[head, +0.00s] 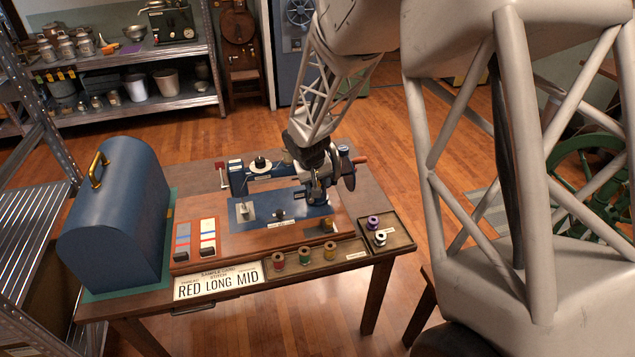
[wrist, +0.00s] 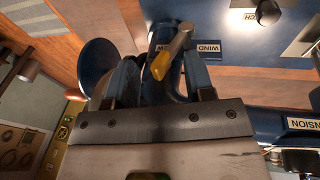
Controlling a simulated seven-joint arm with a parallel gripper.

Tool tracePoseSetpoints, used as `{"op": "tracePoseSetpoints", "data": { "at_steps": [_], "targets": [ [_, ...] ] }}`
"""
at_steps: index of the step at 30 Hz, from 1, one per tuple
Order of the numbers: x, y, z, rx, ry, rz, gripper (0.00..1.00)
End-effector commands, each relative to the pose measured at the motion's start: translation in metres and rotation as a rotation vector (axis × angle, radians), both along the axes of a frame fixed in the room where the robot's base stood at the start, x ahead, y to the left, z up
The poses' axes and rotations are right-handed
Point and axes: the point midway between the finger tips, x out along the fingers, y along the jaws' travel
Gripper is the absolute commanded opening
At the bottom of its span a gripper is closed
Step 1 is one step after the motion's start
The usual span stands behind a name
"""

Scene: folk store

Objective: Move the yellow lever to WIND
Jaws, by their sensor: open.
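The yellow lever (wrist: 165,60) shows in the wrist view as a short metal arm with a yellow tip, slanting down-left from its pivot. In the head view my gripper (head: 318,192) is over the right part of the blue sewing machine (head: 238,180), and the lever cannot be made out there.
The machine stands on a wooden table. A blue domed case (head: 115,215) is at left. Red (head: 278,260), green (head: 305,256) and yellow (head: 330,250) spools line the front, beside a sample card (head: 218,284). A tray (head: 400,236) with purple and white spools is at right.

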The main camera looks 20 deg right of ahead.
Motion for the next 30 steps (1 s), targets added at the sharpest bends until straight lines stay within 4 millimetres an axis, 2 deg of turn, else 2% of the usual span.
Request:
{"op": "tracePoseSetpoints", "data": {
  "at_steps": [30],
  "targets": [
    [0.000, 0.018, 0.004, 0.000, 0.000, 0.000, 0.49]
  ]
}}
